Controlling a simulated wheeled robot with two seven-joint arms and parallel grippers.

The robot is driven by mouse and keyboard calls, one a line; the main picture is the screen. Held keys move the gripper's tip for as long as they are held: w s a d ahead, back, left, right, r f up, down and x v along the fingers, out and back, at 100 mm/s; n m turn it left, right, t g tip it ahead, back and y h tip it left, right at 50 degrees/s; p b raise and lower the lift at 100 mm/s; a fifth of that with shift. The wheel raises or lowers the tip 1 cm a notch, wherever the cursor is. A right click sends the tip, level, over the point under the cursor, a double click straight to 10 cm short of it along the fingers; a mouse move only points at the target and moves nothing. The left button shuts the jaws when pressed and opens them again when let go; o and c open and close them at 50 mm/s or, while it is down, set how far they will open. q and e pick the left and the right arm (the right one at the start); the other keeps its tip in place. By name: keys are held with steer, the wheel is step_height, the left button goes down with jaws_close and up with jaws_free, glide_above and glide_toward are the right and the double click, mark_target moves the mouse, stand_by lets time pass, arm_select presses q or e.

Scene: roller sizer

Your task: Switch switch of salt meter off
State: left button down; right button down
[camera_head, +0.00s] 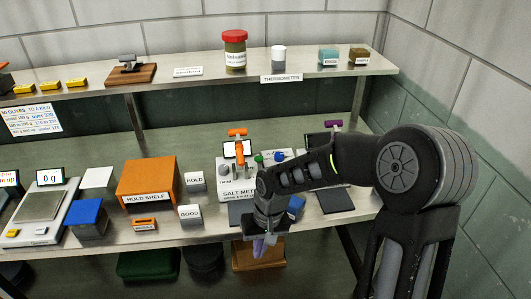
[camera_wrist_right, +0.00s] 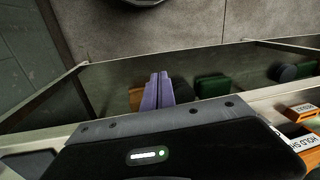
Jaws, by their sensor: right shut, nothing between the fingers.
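The salt meter (camera_head: 228,184) is a white box labelled "SALT METER" on the lower bench, in the head view. It has a small screen, and an orange handle-like part (camera_head: 237,132) stands at its back. A green knob (camera_head: 258,157) and a blue knob (camera_head: 279,156) show to its right. I cannot tell which part is the switch or its position. My right gripper (camera_head: 264,246) is shut and empty, low at the bench's front edge, below and apart from the meter. Its lavender fingers (camera_wrist_right: 158,91) lie together in the wrist view. My right arm hides the meter's right side. My left gripper is not in view.
An orange hold shelf (camera_head: 150,178) and small HOLD (camera_head: 195,181) and GOOD (camera_head: 190,217) signs stand left of the meter. A scale (camera_head: 42,207) is at far left. An upper shelf (camera_head: 205,76) carries a red-lidded jar (camera_head: 235,50). A black pad (camera_head: 336,201) lies right of my arm.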

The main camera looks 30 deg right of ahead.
steer(key=s+a+f+y, duration=0.1)
steer(key=s+a+f, duration=0.6)
steer(key=f, duration=0.4)
steer(key=s+a+f+y, duration=0.1)
steer(key=s+a+f, duration=0.6)
steer(key=s+f, duration=0.3)
steer(key=shift+s+a+f, duration=0.25)
steer(key=shift+a+f, duration=0.15)
steer(key=shift+f, duration=0.1)
